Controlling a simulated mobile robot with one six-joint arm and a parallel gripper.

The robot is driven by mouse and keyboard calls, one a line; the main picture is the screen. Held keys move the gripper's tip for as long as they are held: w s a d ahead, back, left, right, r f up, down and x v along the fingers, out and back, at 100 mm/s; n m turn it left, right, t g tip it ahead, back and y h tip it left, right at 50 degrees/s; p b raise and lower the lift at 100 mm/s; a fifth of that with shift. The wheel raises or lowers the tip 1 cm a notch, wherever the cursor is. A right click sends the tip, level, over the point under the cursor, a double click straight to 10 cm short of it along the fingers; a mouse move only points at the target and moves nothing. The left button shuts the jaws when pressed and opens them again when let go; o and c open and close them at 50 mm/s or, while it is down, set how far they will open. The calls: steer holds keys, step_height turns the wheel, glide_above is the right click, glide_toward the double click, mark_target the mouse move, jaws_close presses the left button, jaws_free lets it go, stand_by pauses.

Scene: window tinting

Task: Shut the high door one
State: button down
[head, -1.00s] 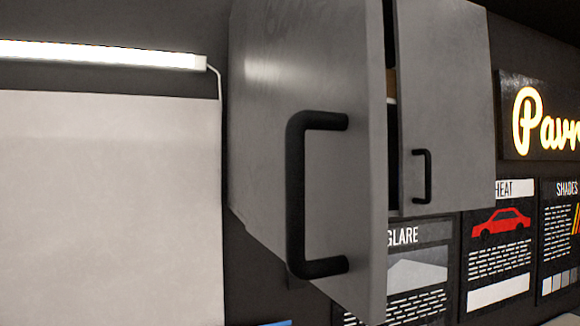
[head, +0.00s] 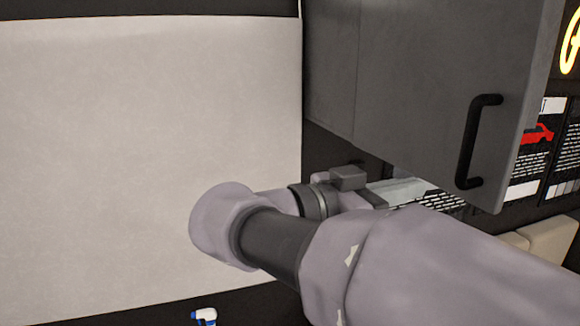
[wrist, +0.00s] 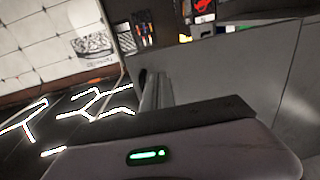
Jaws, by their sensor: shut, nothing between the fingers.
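The high door (head: 430,90) is a dark grey cabinet door with a black bar handle (head: 478,140) near its right edge. It stands ajar, swung out toward me and hiding the neighbouring door. My gripper (head: 352,177) is shut and empty in the head view, just below the door's lower edge and left of the handle. I cannot tell whether it touches the door. In the wrist view my shut fingers (wrist: 157,90) point up the picture, with a grey panel (wrist: 245,65) to their right. The inside of the cabinet is hidden.
A large pale panel (head: 140,150) covers the wall at left. Posters (head: 535,150) hang behind the door at right. A blue and white spray bottle (head: 205,317) stands at the bottom. Pale boxy shapes (head: 550,240) lie below right.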

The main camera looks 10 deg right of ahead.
mark_target(443, 182)
steer(key=d, duration=0.2)
steer(key=d+p, duration=0.1)
steer(key=d, duration=0.1)
steer(key=w+d, duration=0.1)
steer(key=d, duration=0.2)
steer(key=shift+r+p, duration=0.15)
steer(key=shift+p, duration=0.25)
steer(key=shift+d, duration=0.35)
steer(key=shift+a, duration=0.1)
steer(key=shift+f+b, duration=0.2)
steer(key=shift+b, duration=0.15)
